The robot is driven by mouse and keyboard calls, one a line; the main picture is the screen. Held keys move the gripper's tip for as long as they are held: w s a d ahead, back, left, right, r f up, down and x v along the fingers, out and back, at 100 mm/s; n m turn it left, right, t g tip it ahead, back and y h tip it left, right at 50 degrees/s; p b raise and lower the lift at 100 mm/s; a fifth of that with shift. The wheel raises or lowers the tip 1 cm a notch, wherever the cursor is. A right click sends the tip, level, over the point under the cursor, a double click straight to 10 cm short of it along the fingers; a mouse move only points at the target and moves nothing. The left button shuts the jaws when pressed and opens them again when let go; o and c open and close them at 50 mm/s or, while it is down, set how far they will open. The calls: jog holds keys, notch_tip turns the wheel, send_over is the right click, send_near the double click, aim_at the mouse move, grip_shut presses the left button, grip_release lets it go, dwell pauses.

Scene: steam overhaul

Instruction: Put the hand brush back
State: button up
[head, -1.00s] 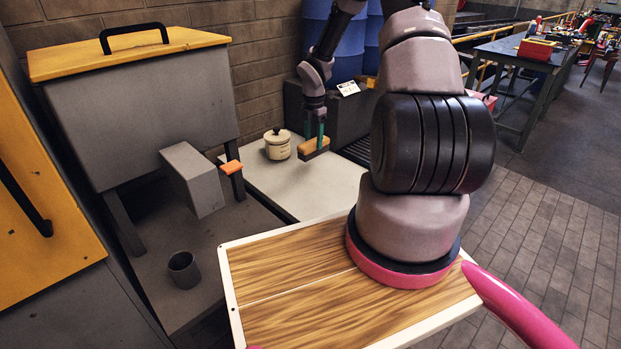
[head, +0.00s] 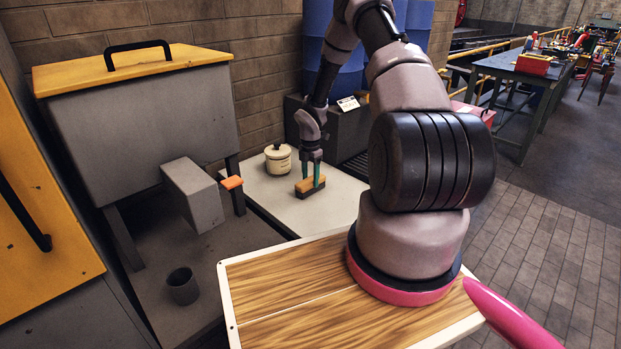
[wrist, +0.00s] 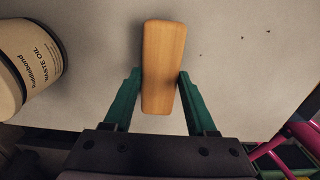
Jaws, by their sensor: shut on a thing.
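The hand brush (head: 310,187) has a tan wooden back and a dark underside. It is at the pale table top (head: 322,214), to the right of a cream lidded pot. My gripper (head: 311,178) points down with its green fingers shut on the sides of the brush. In the wrist view the brush's wooden back (wrist: 163,62) lies between the two green fingertips (wrist: 160,92). The brush appears level and at the surface; I cannot tell whether it fully touches it. The bristles are hidden in the wrist view.
The cream pot (head: 278,159), labelled waste oil in the wrist view (wrist: 28,65), stands close left of the brush. A dark block with a white label (head: 347,104) stands behind. A grey hopper (head: 150,120) and a dark cup (head: 183,286) are at left. The front of the pale surface is clear.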

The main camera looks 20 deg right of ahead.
jog(key=shift+f, duration=0.1)
jog(key=o, duration=1.2)
notch_tip(320, 180, up, 13)
notch_tip(320, 180, up, 16)
jog(key=m+t+h, duration=0.1)
jog(key=m, duration=0.6)
send_over(310, 180)
jog(key=s+a, duration=0.1)
jog(key=s, duration=0.3)
jog(key=s+a+r+m+t, duration=0.25)
jog(key=s+r+m, duration=0.4)
jog(key=r, duration=0.55)
jog(key=s+a+r+m+t+y, duration=0.1)
jog(key=s+a+r+m, duration=0.1)
jog(key=s, duration=0.5)
jog(key=s+a+r+m+t+y, duration=0.1)
jog(key=s+a+r+m, duration=0.1)
jog(key=s+r+m, duration=0.3)
jog(key=s+a+r+m+t+y, duration=0.1)
jog(key=s+r+m, duration=0.3)
jog(key=s, duration=0.5)
jog(key=shift+a+r+m+t, duration=0.15)
jog(key=shift+a+m+t, duration=0.2)
jog(key=shift+a+m, duration=0.55)
